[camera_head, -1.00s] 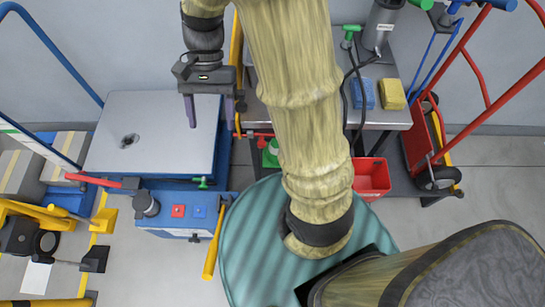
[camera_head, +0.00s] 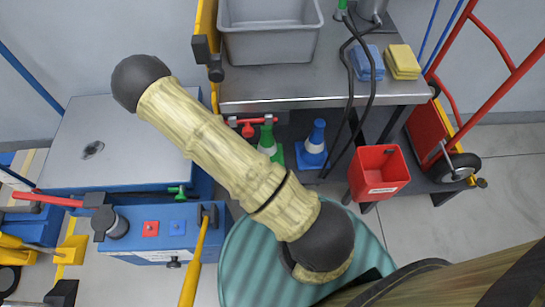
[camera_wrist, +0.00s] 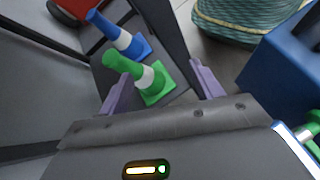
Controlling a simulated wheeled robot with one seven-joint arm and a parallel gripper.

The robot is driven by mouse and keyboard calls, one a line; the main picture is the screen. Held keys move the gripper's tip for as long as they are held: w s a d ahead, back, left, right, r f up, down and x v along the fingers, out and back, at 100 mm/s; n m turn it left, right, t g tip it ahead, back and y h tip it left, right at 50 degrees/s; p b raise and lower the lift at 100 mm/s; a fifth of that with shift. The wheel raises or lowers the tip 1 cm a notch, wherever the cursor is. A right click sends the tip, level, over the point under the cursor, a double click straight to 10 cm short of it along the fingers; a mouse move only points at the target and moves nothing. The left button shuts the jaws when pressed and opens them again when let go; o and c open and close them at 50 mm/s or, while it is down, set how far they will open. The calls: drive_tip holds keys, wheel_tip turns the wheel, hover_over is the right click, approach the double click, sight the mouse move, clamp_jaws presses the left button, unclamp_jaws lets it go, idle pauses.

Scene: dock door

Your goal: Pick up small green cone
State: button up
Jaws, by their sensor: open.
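The small green cone (camera_head: 268,145), with a white band, stands on a dark lower level below the steel table's front edge. In the wrist view the green cone (camera_wrist: 150,78) is near the middle, seen between the two purple fingers of my gripper (camera_wrist: 161,75). My gripper is open and nothing is held; I cannot tell exactly how far the cone is from the fingertips. The gripper does not show in the head view. A blue cone (camera_head: 315,142) with a white band stands just right of the green one, also seen in the wrist view (camera_wrist: 124,40).
The steel table (camera_head: 275,88) above the cones carries a grey bin (camera_head: 270,45) and sponges. A red bucket (camera_head: 378,170) hangs at right, near a red hand truck (camera_head: 430,130). A blue cabinet (camera_head: 160,235) is at left. Dark cables hang beside the blue cone.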

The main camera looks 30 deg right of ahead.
drive_tip(key=w+d+f+n+t+h+b, duration=0.1)
drive_tip(key=w+d+f+n+t+h, duration=0.1)
drive_tip(key=d+f+n+h, duration=0.3)
drive_tip(key=n+t, duration=0.2)
drive_tip(key=n, duration=0.1)
approach(272, 135)
wheel_tip(272, 135, down, 3)
drive_tip(key=w+d, duration=0.1)
drive_tip(key=d, duration=0.2)
drive_tip(key=shift+w+r, duration=0.1)
drive_tip(key=shift+r, duration=0.05)
drive_tip(key=shift+b+x, duration=0.4)
drive_tip(key=shift+x, duration=0.7)
drive_tip(key=b+x, duration=0.2)
drive_tip(key=x, duration=0.2)
drive_tip(key=shift+s, duration=0.25)
drive_tip(key=shift+s+d+f, duration=0.1)
drive_tip(key=shift+d+f, duration=0.15)
drive_tip(key=shift+d, duration=0.25)
